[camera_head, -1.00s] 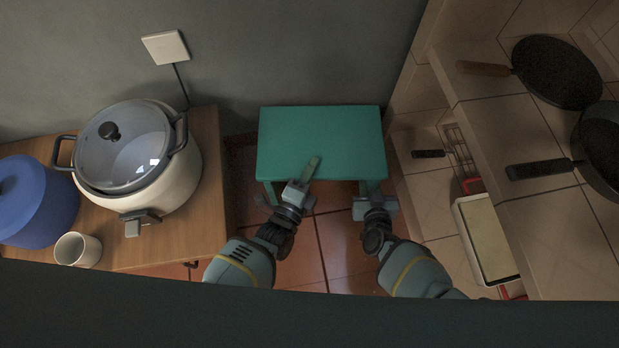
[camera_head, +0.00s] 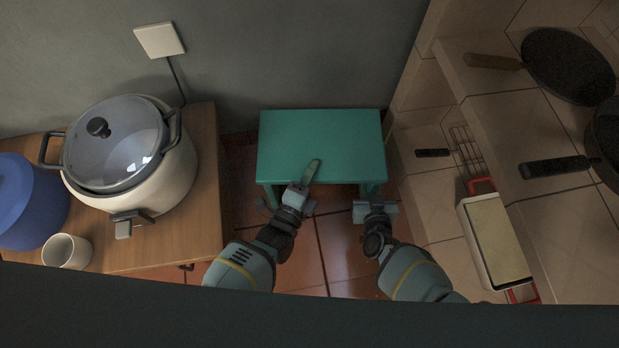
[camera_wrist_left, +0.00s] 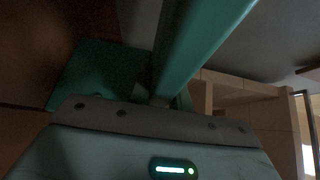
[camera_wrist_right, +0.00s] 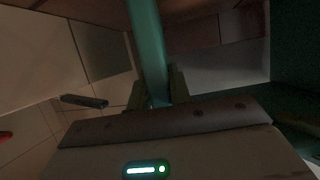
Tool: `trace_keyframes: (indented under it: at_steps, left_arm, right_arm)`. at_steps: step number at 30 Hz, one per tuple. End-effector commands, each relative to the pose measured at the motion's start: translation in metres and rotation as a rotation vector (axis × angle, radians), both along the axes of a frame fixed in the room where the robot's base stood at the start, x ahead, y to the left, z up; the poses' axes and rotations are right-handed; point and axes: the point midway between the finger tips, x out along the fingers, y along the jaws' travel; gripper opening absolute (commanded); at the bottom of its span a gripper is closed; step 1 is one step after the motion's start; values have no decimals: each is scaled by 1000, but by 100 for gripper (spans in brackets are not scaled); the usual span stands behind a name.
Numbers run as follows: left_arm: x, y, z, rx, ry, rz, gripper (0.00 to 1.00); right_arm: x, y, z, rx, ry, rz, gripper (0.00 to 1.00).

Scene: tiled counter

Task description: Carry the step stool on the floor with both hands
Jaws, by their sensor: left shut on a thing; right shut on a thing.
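The teal step stool (camera_head: 320,140) is in the middle of the head view, its flat top facing up. I cannot tell whether its feet touch the floor. My left gripper (camera_head: 310,178) is at its near left side, shut on part of the stool, with one finger showing against the top. The left wrist view shows a teal bar (camera_wrist_left: 195,45) of the stool running into this gripper. My right gripper (camera_head: 375,204) is at the near right leg. In the right wrist view a teal leg (camera_wrist_right: 148,50) runs between its fingers (camera_wrist_right: 155,98). The grasp points are partly hidden.
On the left, a wooden counter (camera_head: 205,165) holds a pot with a glass lid (camera_head: 125,150), a blue pot (camera_head: 30,205) and a mug (camera_head: 67,250). On the right, a tiled counter (camera_head: 560,215) holds pans (camera_head: 567,66).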

Motion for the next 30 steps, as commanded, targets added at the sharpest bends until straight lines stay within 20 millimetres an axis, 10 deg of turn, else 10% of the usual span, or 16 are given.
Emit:
trace_keyframes:
  at_steps: [2, 3, 8, 30]
  left_arm:
    - [2, -1, 1, -3, -11, 0, 0]
    - [1, -1, -1, 0, -5, -1, 21]
    - [1, 0, 0, -1, -4, 0, 42]
    - [-46, 18, -2, 0, 0, 0, 42]
  right_arm:
    - [2, 0, -1, 1, -5, -1, 0]
    - [1, -1, -2, 0, 0, -1, 21]
    - [1, -1, -2, 0, 0, -1, 42]
    - [1, 0, -1, 0, -1, 0, 42]
